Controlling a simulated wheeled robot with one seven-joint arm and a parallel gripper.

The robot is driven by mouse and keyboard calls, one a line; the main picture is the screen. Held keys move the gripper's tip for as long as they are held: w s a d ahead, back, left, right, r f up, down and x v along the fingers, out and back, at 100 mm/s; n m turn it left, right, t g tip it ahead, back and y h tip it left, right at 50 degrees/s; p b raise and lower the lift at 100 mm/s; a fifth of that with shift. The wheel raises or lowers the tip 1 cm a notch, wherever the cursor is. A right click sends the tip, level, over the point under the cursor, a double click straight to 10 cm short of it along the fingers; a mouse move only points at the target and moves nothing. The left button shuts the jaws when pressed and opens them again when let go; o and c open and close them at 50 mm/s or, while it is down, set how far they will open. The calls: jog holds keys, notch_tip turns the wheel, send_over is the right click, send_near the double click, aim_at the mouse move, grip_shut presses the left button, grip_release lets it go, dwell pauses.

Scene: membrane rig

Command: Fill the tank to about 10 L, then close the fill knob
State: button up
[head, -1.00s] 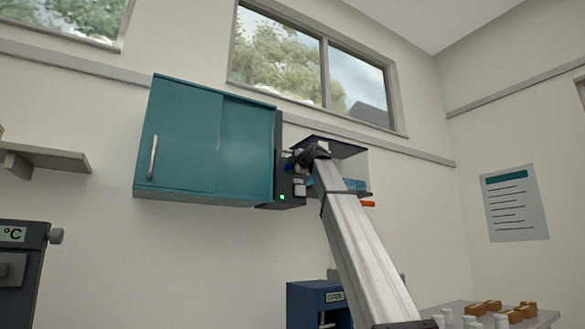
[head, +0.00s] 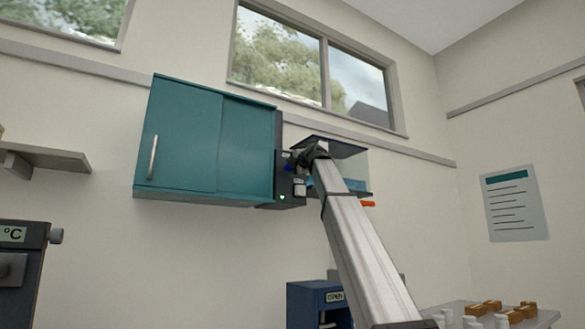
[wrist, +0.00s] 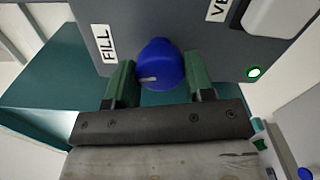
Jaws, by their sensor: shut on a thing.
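The blue fill knob (wrist: 158,62) is on a dark grey panel beside a white FILL label (wrist: 107,43) in the wrist view. A pale pointer line shows on its lower left. My gripper (wrist: 160,70) has its green fingers on either side of the knob and is shut on it. In the head view my gripper (head: 310,152) is at the panel (head: 288,192), and my arm hides most of the knob. The clear tank (head: 358,165) with a dark top is behind my arm, with blue water (head: 355,185) low in it. No level number is readable.
A teal cabinet (head: 205,145) adjoins the panel on the left. A lit green light (wrist: 254,72) and part of a VE... label (wrist: 217,9) are on the panel. An orange piece (head: 368,204) sticks out under the tank. A blue box (head: 310,303) is below.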

dwell(0.4)
jog(key=shift+f+n, duration=0.1)
jog(key=shift+n, duration=4.5)
dwell(3.0)
